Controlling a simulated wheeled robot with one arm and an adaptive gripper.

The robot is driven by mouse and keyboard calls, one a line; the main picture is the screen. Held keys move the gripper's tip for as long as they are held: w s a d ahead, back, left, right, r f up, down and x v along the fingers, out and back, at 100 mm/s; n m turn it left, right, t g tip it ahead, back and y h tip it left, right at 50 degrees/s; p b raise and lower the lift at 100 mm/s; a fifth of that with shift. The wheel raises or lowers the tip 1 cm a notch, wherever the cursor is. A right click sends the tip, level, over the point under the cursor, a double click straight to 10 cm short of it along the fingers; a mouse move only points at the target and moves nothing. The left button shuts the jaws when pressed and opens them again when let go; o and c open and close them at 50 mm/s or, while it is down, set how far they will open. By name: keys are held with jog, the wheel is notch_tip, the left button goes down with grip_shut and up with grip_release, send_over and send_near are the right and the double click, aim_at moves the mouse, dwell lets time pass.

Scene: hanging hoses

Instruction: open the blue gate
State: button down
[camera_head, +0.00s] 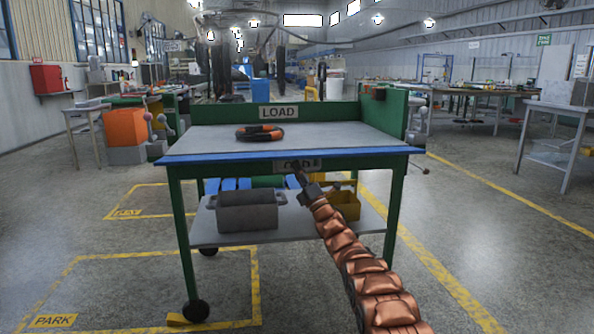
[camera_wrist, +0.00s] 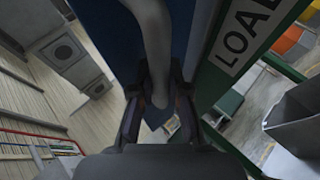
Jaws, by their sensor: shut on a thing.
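The blue gate (camera_head: 230,157) shows as a long blue strip along the front edge of the green cart's grey top, level from end to end. Part of a dark blue surface (camera_wrist: 122,40) also fills the upper middle of the wrist view. My gripper (camera_head: 297,172) is at the front of the cart, just under the strip near its middle, over part of a small sign. In the wrist view my gripper (camera_wrist: 158,108) is shut on a grey curved bar (camera_wrist: 154,50) that runs down between the fingers. How the bar joins the gate is hidden.
A coiled black and orange hose (camera_head: 260,133) lies on the cart top before the LOAD sign (camera_head: 279,113). A grey bin (camera_head: 248,212) and a yellow bin (camera_head: 345,206) stand on the lower shelf.

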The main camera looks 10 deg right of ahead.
jog(key=shift+w+a+f+n+y, duration=0.1)
jog(key=shift+a+f+n+y, duration=0.1)
jog(key=shift+f+n+y, duration=0.35)
dwell(0.4)
jog(key=shift+r+y, duration=0.25)
dwell(0.4)
jog(key=c, duration=1.1)
grip_release()
jog(key=shift+d, duration=0.1)
jog(key=shift+c, duration=0.2)
jog(key=shift+d, duration=0.2)
jog(key=shift+f, duration=0.1)
jog(key=shift+d+f, duration=0.25)
jog(key=v, duration=1.1)
jog(key=shift+s+a, duration=0.2)
jog(key=shift+s, duration=0.1)
